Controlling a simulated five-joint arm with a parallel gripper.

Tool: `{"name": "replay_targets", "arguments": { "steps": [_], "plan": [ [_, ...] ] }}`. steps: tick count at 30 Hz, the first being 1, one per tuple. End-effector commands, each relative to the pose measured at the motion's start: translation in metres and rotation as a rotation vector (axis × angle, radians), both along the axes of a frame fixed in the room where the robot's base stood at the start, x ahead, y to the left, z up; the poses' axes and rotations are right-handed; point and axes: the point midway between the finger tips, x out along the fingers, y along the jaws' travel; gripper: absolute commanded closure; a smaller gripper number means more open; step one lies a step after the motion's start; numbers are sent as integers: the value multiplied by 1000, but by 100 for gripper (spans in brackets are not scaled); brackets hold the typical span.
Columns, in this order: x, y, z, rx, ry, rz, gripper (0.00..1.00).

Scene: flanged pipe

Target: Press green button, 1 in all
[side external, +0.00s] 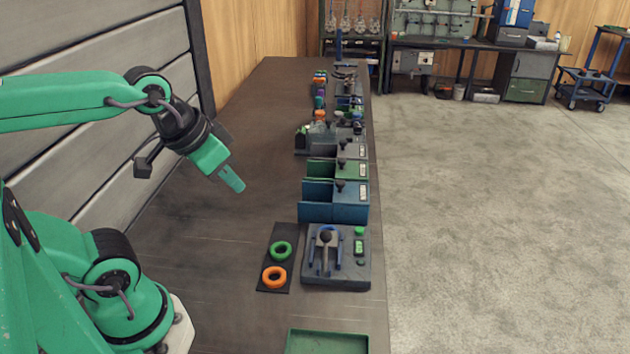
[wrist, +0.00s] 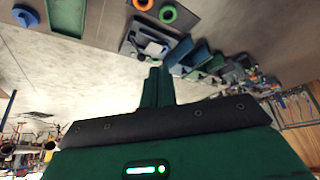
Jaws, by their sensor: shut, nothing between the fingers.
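A grey box (side external: 337,273) stands near the right edge of the bench in the side view, with a blue and grey clamp-like fitting on top. The green button (side external: 359,231) appears at its far right corner, with more small green parts below it along the same side. The box also shows in the wrist view (wrist: 130,46), where I cannot make out the button. My gripper (side external: 236,186) is shut and empty, pointing down and right above the bench, to the left of and well apart from the box. Its fingers also show in the wrist view (wrist: 156,76).
A dark plate with a green ring (side external: 281,251) and an orange ring (side external: 274,276) lies left of the box. Blue and green bins (side external: 335,205) stand just behind it. A green tray (side external: 326,342) is at the near edge. The bench's left side is clear.

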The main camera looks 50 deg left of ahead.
Motion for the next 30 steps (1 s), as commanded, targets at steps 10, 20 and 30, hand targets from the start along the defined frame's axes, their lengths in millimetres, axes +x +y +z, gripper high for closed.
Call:
{"name": "replay_targets", "arguments": {
  "steps": [10,20,30],
  "plan": [
    [17,-2,0,61,-15,-118,100],
    [59,-6,-5,228,-58,-419,100],
    [106,-13,-15,434,-109,-753,100]
  ]
}}
